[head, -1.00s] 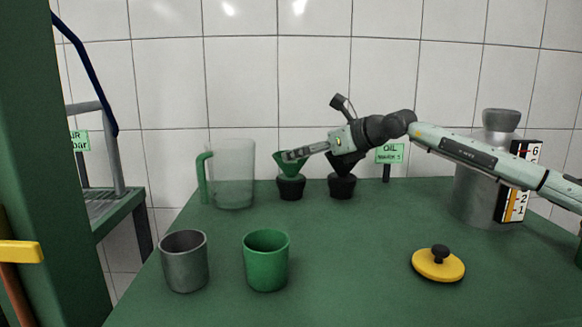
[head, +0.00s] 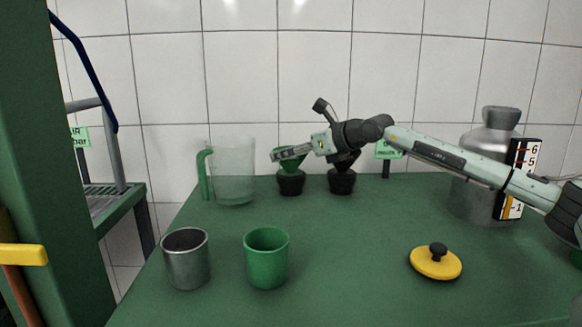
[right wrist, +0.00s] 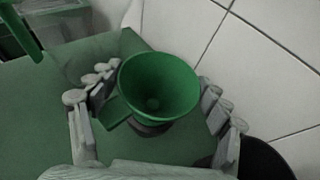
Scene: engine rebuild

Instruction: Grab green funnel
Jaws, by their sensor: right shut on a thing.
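The green funnel (head: 291,166) stands upright in a black holder (head: 291,184) at the back of the green table. It also shows in the right wrist view (right wrist: 158,88), its wide mouth facing the camera and a tab at its lower left. My right gripper (head: 284,154) reaches in from the right and is shut on the green funnel, with fingers on both sides of it. The gripper hides part of the rim in the head view. My left gripper is not in view.
A black funnel (head: 343,168) in a second holder stands close on the right, partly behind my wrist. A clear jug (head: 234,172) stands left. In front are a grey cup (head: 187,262), a green cup (head: 267,262) and a yellow lid (head: 436,264). A metal canister (head: 470,198) stands right.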

